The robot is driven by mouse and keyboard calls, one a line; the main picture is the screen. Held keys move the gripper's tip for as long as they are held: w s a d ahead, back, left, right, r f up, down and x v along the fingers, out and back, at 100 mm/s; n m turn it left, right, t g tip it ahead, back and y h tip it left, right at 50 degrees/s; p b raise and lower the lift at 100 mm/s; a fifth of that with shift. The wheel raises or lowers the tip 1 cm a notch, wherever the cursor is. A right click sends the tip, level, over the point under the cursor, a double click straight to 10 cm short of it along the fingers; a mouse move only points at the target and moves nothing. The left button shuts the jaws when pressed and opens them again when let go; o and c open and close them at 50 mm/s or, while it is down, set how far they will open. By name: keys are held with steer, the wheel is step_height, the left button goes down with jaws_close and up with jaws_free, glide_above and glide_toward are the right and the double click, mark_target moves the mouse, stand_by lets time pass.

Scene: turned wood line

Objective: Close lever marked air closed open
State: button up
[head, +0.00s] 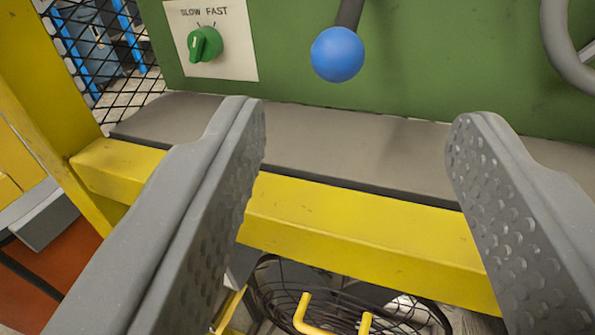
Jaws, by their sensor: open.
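My gripper (355,125) is open and empty, its two grey dimpled fingers spread wide in the foreground. A lever with a blue ball knob (338,54) hangs down in front of the green panel, above and beyond the gap between the fingertips, not touched by them. Its dark rod runs up out of the picture, so its pivot and upper end are hidden. No label reading air, closed or open is in view, so I cannot tell whether this is the air lever.
A green knob (205,44) sits on a white plate marked SLOW FAST at upper left. A grey ring (567,45) shows at upper right. A grey ledge (345,146) and yellow beam (360,236) cross below the panel. A wire basket (385,310) lies lower. Black mesh (112,62) stands left.

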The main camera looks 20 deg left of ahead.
mark_target(337, 71)
steer(key=b+x, duration=0.1)
steer(key=x, duration=0.3)
steer(key=f+b+x, duration=0.1)
steer(key=x, duration=0.3)
steer(key=b+x, duration=0.1)
steer(key=x, duration=0.4)
steer(key=shift+a+f, duration=0.25)
steer(key=shift+a, duration=0.05)
